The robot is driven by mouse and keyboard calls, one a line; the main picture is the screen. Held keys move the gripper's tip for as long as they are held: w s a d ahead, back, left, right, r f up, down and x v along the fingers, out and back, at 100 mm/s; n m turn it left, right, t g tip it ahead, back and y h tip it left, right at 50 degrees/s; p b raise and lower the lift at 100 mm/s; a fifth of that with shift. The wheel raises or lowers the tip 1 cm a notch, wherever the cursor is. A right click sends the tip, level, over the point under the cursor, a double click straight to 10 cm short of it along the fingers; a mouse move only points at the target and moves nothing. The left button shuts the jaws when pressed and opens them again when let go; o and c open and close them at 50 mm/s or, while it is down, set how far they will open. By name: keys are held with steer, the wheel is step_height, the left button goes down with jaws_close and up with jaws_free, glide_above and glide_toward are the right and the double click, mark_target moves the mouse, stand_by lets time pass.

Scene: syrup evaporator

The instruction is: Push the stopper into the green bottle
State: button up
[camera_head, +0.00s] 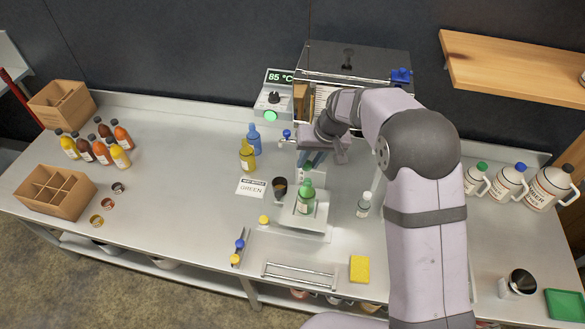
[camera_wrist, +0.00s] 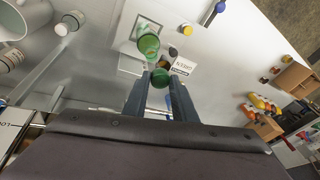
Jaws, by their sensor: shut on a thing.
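The green bottle (camera_head: 307,202) stands upright on a pale tray (camera_head: 318,229) at the middle of the bench. It also shows in the wrist view (camera_wrist: 148,44), just beyond my fingertips. My gripper (camera_wrist: 160,84) is shut on the green stopper (camera_wrist: 160,77), which sits between its two fingertips. In the head view my gripper (camera_head: 311,160) is above and behind the bottle, and I cannot make out the stopper there. The stopper is apart from the bottle in the wrist view.
A dark cup (camera_head: 280,186) and a card reading GREEN (camera_head: 251,187) lie left of the bottle. Yellow (camera_head: 247,157) and blue (camera_head: 254,139) bottles stand behind them. A small white-capped bottle (camera_head: 363,206) stands right. A yellow sponge (camera_head: 359,269) lies in front. The bench's left-centre is clear.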

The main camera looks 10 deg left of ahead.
steer(key=shift+d+r, duration=0.25)
steer(key=shift+f, duration=0.1)
steer(key=b, duration=0.4)
glide_above(306, 182)
steer(key=d, duration=0.1)
steer(key=shift+s+d+f, duration=0.1)
steer(key=shift+s+f, duration=0.15)
steer(key=shift+f, duration=1.05)
steer(key=shift+s+d+f, duration=0.1)
steer(key=shift+s+f, duration=0.1)
steer(key=shift+f, duration=1.05)
steer(key=shift+s+f+b, duration=0.1)
steer(key=shift+f+b, duration=0.7)
steer(key=shift+f, duration=0.25)
stand_by(1.3)
steer(key=o, duration=1.3)
steer(key=shift+r, duration=0.1)
steer(key=shift+r+p, duration=1.45)
steer(key=shift+r, duration=0.5)
